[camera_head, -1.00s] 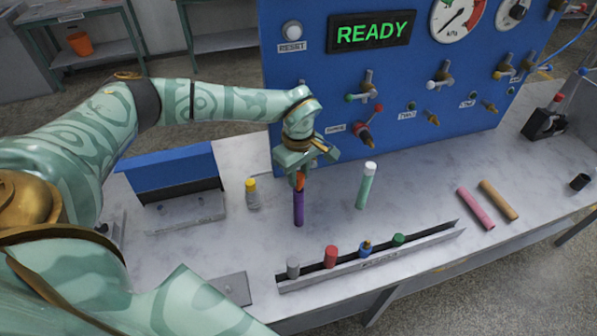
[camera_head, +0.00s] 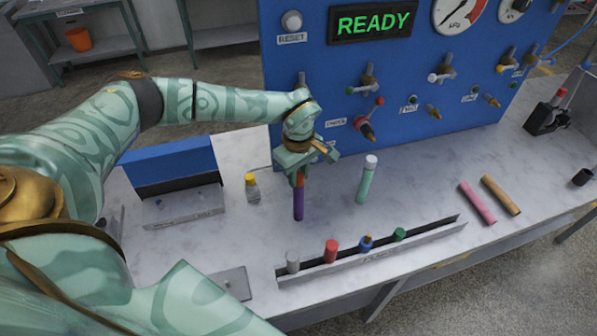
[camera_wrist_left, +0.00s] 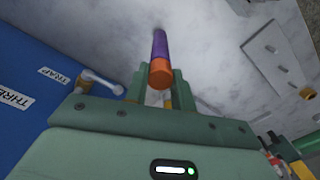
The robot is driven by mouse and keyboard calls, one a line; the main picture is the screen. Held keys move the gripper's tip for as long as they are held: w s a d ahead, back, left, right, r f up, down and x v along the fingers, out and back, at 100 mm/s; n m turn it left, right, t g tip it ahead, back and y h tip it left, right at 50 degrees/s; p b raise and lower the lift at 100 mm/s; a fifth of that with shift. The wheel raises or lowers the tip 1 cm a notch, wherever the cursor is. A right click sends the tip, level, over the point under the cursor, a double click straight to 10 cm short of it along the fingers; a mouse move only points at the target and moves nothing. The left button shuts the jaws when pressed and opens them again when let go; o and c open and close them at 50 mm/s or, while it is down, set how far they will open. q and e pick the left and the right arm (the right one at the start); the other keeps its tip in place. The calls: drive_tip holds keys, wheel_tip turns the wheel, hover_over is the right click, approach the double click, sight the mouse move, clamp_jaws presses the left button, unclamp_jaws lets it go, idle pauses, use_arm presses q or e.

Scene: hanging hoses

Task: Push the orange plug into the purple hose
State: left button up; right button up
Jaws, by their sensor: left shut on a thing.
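The purple hose (camera_head: 298,204) stands upright on the marble bench, left of the middle in the head view. The orange plug (camera_head: 299,181) is at its top end, in line with it. My left gripper (camera_head: 298,176) is above the hose, pointing down, with its fingers shut on the plug. In the left wrist view the plug (camera_wrist_left: 161,73) sits between the fingers (camera_wrist_left: 158,82), with the hose (camera_wrist_left: 159,43) directly beyond it. Plug and hose seem to touch; how deep the plug sits is hidden. My right gripper is in neither view.
A yellow-capped grey piece (camera_head: 252,188) stands left of the hose, a white-topped green one (camera_head: 366,182) right. A metal rail (camera_head: 432,234) with several coloured pegs runs in front. The blue panel (camera_head: 320,80) with valves rises behind. Pink (camera_head: 477,204) and tan (camera_head: 501,196) tubes lie right.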

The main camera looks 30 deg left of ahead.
sight(298, 175)
use_arm(q)
drive_tip(key=o, duration=1)
drive_tip(key=shift+f, duration=0.1)
drive_tip(key=shift+o, duration=0.2)
wheel_tip(298, 175, up, 16)
drive_tip(key=p, duration=0.1)
drive_tip(key=shift+r, duration=0.2)
